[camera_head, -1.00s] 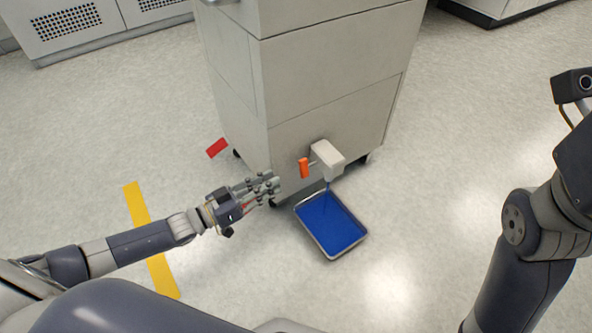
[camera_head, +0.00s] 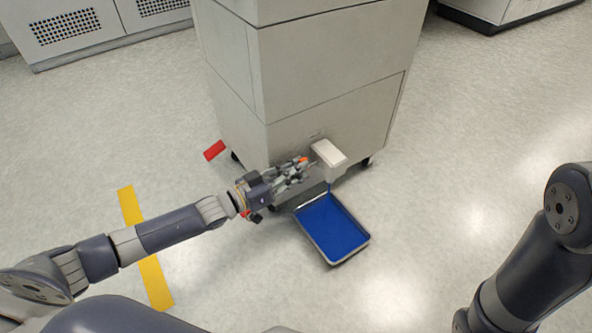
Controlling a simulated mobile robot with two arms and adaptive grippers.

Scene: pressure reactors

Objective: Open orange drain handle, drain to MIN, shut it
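The orange drain handle (camera_head: 304,160) sits beside the white drain valve block (camera_head: 328,153) low on the cabinet front. Only a small part of it shows; my fingers hide the rest. My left gripper (camera_head: 294,172) is at the handle, its fingers over or around it. I cannot tell whether they are closed on it. A thin blue stream (camera_head: 329,187) runs from under the block into a metal-rimmed tray (camera_head: 352,258) on the floor, whose inside looks blue. No level gauge or MIN mark is in view. My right gripper is out of view.
The grey wheeled cabinet (camera_head: 325,85) stands behind the valve. A red marker (camera_head: 214,150) and a yellow strip (camera_head: 147,255) lie on the floor at left. Vented cabinets (camera_head: 75,30) stand at the back left. The floor right of the tray is clear.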

